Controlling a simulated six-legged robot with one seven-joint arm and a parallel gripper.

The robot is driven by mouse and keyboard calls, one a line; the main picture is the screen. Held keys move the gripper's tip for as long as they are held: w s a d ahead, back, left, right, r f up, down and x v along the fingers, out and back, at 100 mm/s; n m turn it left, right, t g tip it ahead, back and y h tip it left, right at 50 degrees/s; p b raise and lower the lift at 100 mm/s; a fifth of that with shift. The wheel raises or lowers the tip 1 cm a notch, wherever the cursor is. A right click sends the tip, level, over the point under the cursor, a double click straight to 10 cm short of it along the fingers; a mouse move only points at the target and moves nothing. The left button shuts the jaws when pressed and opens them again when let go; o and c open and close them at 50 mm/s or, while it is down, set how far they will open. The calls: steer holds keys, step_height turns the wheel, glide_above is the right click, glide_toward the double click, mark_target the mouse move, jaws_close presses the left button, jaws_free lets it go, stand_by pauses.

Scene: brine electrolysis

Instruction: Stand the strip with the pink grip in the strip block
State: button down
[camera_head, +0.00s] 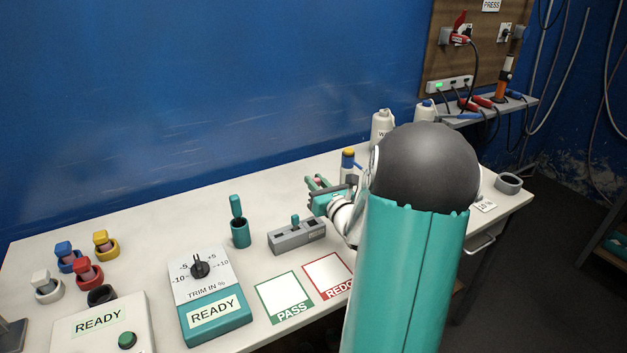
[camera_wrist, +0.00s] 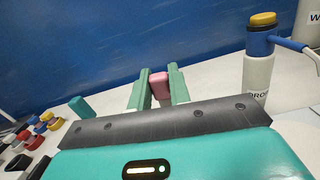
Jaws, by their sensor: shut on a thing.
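My gripper (camera_head: 318,183) is shut on the pink grip (camera_wrist: 159,85) of the strip, which shows between the two green fingers in the wrist view. The strip's lower part is hidden. The grey strip block (camera_head: 285,240) stands on the white bench, left of and nearer than my gripper in the head view. A teal piece (camera_head: 295,219) stands up from the block's top. The gripper and pink grip are above the bench, apart from the block.
A teal holder (camera_head: 240,235) with a teal-handled tool stands left of the block. PASS (camera_head: 284,299) and REDO (camera_head: 328,276) squares lie in front. A trim box (camera_head: 215,325) is at front left.

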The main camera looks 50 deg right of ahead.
steer(key=shift+w+f, duration=0.15)
steer(key=shift+f, duration=0.15)
steer(key=shift+s+f, duration=0.2)
steer(key=shift+f, duration=0.25)
steer(key=shift+w+f, duration=0.15)
steer(key=shift+f, duration=3.65)
steer(key=c, duration=1.2)
jaws_free()
steer(key=shift+c, duration=0.2)
steer(key=shift+a, duration=0.1)
steer(key=v, duration=1.4)
steer(key=shift+w, duration=0.1)
